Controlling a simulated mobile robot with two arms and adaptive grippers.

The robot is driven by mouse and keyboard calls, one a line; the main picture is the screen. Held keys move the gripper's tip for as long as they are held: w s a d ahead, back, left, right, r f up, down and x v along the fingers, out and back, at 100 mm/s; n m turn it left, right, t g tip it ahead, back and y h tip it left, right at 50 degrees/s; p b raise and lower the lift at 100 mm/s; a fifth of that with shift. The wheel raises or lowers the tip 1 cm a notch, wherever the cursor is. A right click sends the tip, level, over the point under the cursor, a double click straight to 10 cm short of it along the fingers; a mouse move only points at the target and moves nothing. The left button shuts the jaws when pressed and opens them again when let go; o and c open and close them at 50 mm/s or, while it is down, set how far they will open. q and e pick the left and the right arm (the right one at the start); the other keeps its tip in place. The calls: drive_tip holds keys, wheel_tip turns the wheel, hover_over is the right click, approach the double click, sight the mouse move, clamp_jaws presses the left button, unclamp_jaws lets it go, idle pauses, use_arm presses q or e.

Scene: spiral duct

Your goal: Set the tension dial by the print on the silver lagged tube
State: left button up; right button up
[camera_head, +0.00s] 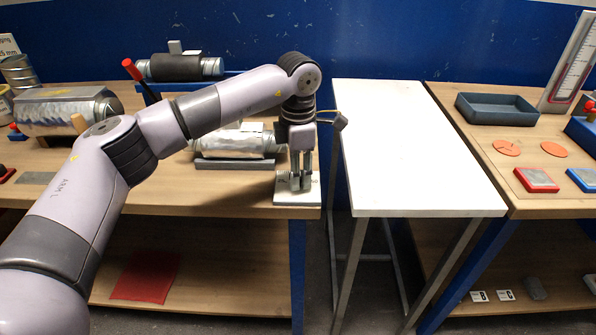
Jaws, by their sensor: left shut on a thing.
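A silver foil-wrapped tube (228,141) lies in a grey cradle on the left bench, partly behind my left arm. A larger silver-wrapped tube (62,108) lies at the far left. I cannot tell which is the lagged tube of the task, and no print is readable on either. A pale plate (285,197), seemingly the base of the tension dial, sits at the bench's front right corner. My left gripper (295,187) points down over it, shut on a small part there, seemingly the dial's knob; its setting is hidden. My right gripper is not in view.
A dark-wrapped tube (176,67) and a red-handled lever (132,70) stand behind my left arm. The white table (415,150) is bare. The right bench holds a grey tray (496,109), orange discs and red and blue blocks. A red cloth (146,277) lies on the lower shelf.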

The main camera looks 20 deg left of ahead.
use_arm(q)
drive_tip(key=o, duration=1.1)
drive_tip(key=shift+o, duration=0.2)
wheel_tip(320, 180, up, 12)
